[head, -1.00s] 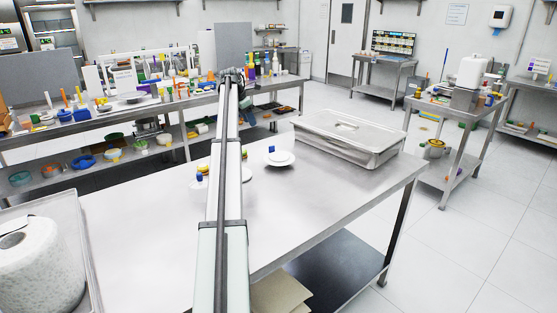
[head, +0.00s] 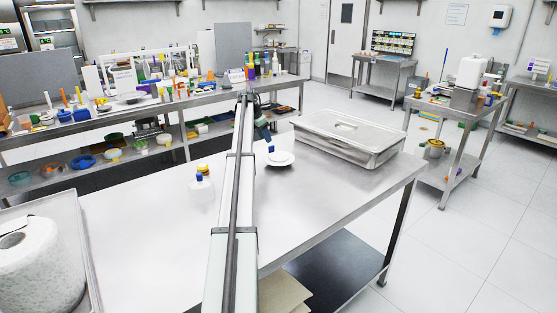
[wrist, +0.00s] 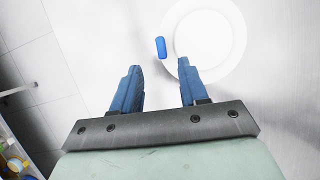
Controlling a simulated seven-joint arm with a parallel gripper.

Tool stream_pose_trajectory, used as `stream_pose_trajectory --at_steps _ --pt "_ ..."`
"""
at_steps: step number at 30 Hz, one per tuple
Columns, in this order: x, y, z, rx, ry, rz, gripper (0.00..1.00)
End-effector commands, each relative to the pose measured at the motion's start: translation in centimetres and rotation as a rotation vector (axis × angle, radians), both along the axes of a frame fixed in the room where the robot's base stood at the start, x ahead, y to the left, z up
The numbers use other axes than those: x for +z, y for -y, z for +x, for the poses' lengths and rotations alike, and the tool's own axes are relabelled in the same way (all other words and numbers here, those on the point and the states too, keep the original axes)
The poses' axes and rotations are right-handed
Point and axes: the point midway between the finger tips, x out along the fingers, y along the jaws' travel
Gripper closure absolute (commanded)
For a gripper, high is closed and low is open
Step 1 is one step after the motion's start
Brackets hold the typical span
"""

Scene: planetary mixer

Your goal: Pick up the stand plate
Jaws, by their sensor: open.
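The white round plate (head: 282,160), which I take to be the stand plate, lies on the steel table near its far edge. It also shows in the wrist view (wrist: 208,45), at the upper right with a raised inner ring. A small blue object (wrist: 160,47) shows at the plate's left rim; whether it touches the plate I cannot tell. My gripper (wrist: 155,80) has its two blue fingers spread with nothing between them. The plate is beyond and to the right of the fingertips. In the head view my gripper (head: 267,136) hangs just above the blue object, with its fingertips unclear.
A clear bottle (head: 201,188) with a blue cap and a yellow-topped item (head: 203,168) stand left of my arm. A lidded steel tray (head: 350,138) stands right of the plate. A large paper roll (head: 40,265) is at the near left. The table's front right is clear.

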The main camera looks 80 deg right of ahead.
Motion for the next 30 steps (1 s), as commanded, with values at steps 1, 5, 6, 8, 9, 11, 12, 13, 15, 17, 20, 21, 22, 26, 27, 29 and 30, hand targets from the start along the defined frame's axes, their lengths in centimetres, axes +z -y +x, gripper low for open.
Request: stream_pose_trajectory --at_steps 1,5,6,8,9,11,12,13,15,17,20,21,22,26,27,29,30 --pt "-0.3 0.1 -0.2 0.000 -0.001 0.001 0.56" --pt "-1.3 0.5 -0.8 0.000 0.000 0.001 0.56" --pt "-1.7 0.6 -1.1 0.000 0.000 0.000 0.56" --pt "-2.4 0.9 -1.6 -0.001 0.000 0.000 0.56" --pt "-2.9 1.0 -1.7 0.000 0.000 0.001 0.56" --pt "-3.6 1.2 -2.0 0.000 0.000 0.001 0.56" --pt "-4.0 1.2 -2.1 0.000 0.000 0.001 0.56" --pt "-4.1 1.3 -2.1 0.000 0.001 0.001 0.56" --pt "-4.3 1.4 -2.2 0.000 0.001 -0.001 0.56" --pt "-4.3 1.4 -2.2 0.000 0.001 -0.001 0.56" --pt "-4.3 1.4 -2.2 0.000 0.001 -0.001 0.56" --pt "-4.3 1.4 -2.2 0.000 0.001 -0.001 0.58" --pt "-4.3 1.4 -2.2 0.000 0.001 -0.001 0.61" --pt "-4.3 1.4 -2.2 0.000 0.001 -0.001 0.74" --pt "-4.3 1.3 -2.1 0.000 0.001 -0.001 0.77" --pt "-4.3 1.3 -2.2 0.000 0.001 -0.001 0.83" --pt "-4.3 1.3 -2.2 0.000 0.000 0.000 0.87"
